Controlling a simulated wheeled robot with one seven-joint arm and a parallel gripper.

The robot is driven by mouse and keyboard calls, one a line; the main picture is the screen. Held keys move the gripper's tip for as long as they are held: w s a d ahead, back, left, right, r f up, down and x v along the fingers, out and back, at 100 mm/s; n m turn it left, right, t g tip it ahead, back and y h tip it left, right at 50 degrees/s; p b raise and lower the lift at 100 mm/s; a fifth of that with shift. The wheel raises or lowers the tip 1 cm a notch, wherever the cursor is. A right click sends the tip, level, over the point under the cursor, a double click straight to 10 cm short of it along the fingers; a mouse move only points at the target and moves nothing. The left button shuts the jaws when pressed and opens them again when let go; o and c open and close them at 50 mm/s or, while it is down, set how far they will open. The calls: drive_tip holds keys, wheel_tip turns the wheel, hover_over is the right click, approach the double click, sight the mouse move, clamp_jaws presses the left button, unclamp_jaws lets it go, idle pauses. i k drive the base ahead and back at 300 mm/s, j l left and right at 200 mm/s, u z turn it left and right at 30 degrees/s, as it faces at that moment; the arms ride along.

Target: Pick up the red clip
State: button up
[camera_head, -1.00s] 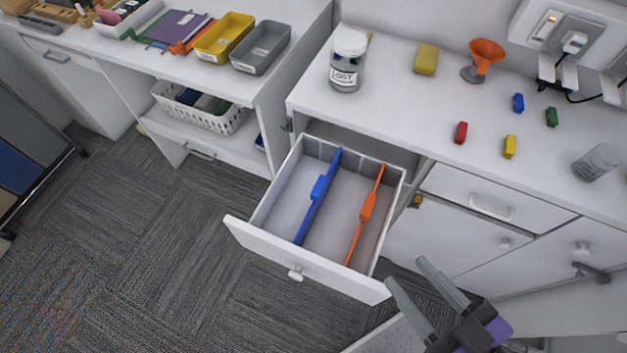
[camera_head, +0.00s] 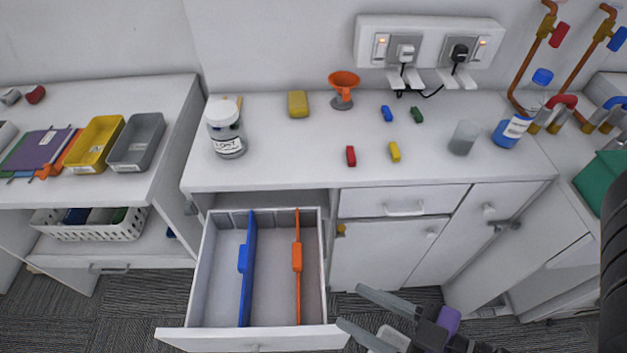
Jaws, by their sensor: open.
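The red clip (camera_head: 351,156) lies on the white counter near its front edge, above the drawer fronts. A yellow clip (camera_head: 394,151) lies just right of it, and a blue clip (camera_head: 387,114) and a green clip (camera_head: 416,115) lie farther back. My gripper (camera_head: 350,306) is at the bottom of the view, below counter level and right of the open drawer. Its two grey fingers are spread apart with nothing between them. It is well apart from the red clip.
An open drawer (camera_head: 175,334) with blue and orange dividers juts out below the counter. On the counter stand a labelled jar (camera_head: 226,138), a yellow sponge (camera_head: 298,104), an orange funnel (camera_head: 343,88), a clear cup (camera_head: 464,138) and a blue bottle (camera_head: 511,130). Outlets with plugs (camera_head: 404,53) are behind.

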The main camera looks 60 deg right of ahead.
sight(350, 151)
drive_tip(key=k+j+z, duration=0.2)
drive_tip(key=j, duration=0.15)
drive_tip(key=j+z, duration=0.25)
drive_tip(key=k+j+z, duration=0.2)
drive_tip(key=j, duration=0.15)
